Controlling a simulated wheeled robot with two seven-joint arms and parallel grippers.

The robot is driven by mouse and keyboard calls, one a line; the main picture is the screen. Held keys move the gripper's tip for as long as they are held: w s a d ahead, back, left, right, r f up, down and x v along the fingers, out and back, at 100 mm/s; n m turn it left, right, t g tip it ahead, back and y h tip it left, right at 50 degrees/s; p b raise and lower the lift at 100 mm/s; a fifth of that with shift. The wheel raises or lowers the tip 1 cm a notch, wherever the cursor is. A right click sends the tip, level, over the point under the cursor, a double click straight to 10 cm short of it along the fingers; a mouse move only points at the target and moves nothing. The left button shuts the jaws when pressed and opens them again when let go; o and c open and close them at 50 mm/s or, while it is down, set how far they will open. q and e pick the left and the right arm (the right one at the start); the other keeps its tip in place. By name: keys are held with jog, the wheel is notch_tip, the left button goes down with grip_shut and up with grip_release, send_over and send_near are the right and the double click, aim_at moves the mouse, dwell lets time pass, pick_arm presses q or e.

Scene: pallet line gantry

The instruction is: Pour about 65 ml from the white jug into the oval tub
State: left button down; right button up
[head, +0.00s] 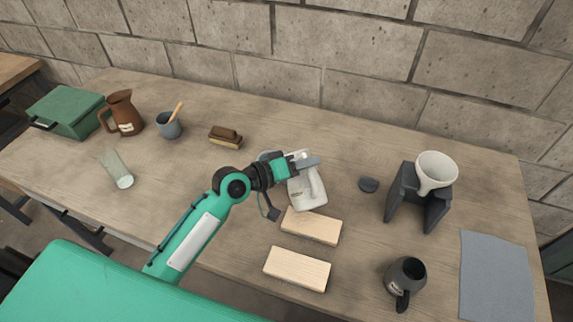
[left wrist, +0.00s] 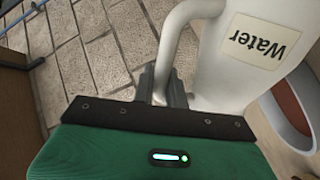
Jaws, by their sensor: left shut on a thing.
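The white jug (head: 309,194) is near the middle of the table in the head view. In the left wrist view the jug (left wrist: 225,75) is large and close, with a "Water" label. My left gripper (head: 308,163) is shut on its handle; the fingers (left wrist: 165,88) show around the handle in the left wrist view. I cannot tell whether the jug touches the table. A grey rounded vessel (head: 267,156), mostly hidden behind my left gripper, may be the oval tub. In the left wrist view a pale-rimmed vessel with a reddish inside (left wrist: 291,108) shows beside the jug. My right gripper is not in view.
Two wooden blocks (head: 311,226) (head: 297,269) lie in front of the jug. A white spouted bowl (head: 437,168) sits on a dark stand (head: 400,190). A dark mug (head: 406,272) and grey mat (head: 496,278) are at right. A brown pitcher (head: 123,114) and glass (head: 117,170) are left.

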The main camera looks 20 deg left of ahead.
pick_arm(q)
jog(key=shift+w+a+f+n, duration=0.35)
jog(key=shift+w+f+n, duration=0.05)
jog(key=shift+w+n, duration=0.1)
jog(key=shift+w+a, duration=0.1)
dwell(1.0)
jog(key=shift+w+a+n, duration=0.1)
jog(key=shift+w+n, duration=0.05)
jog(key=shift+n, duration=0.15)
dwell(0.8)
jog(key=shift+w+a, duration=0.1)
dwell(0.7)
